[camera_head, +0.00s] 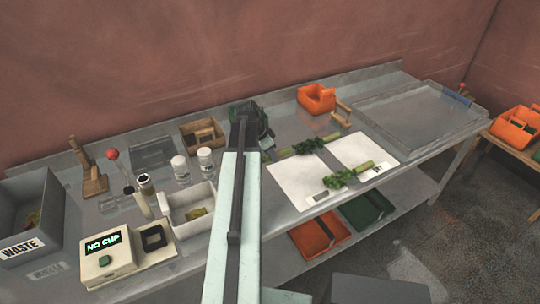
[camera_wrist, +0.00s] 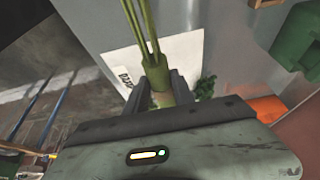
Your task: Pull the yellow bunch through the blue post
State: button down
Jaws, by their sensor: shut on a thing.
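My gripper (camera_wrist: 161,74) is shut on a thick yellow-green stalk bunch (camera_wrist: 154,66) in the wrist view. Thin stems run up from the fingers to the top of the picture. Dark green leaves (camera_wrist: 206,87) show beside the right finger; I cannot tell whether they belong to the held bunch. In the head view my arm hides much of the gripper. A leafy bunch (camera_head: 310,146) lies across the left white sheet, and another (camera_head: 340,179) lies at the front of the sheets. A small blue piece (camera_head: 457,98) sits at the tray's far right; I cannot tell whether it is the blue post.
A metal tray (camera_head: 363,107) lies on the right of the bench. An orange bin (camera_head: 316,97) stands at the back. The filler box reading NO CUP (camera_head: 102,244), a white container (camera_head: 180,215) and glass jars (camera_head: 205,160) stand left of my arm.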

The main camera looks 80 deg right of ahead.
jog(key=shift+s+d, duration=0.85)
jog(key=shift+s, duration=0.25)
jog(key=r+p, duration=0.2)
jog(key=s+r+p, duration=0.1)
jog(key=r+p, duration=0.2)
jog(key=d+r+p, duration=0.1)
jog(key=r+p, duration=0.1)
jog(key=shift+s+d+r, duration=0.1)
jog(key=shift+s+r, duration=0.05)
jog(key=shift+s, duration=0.1)
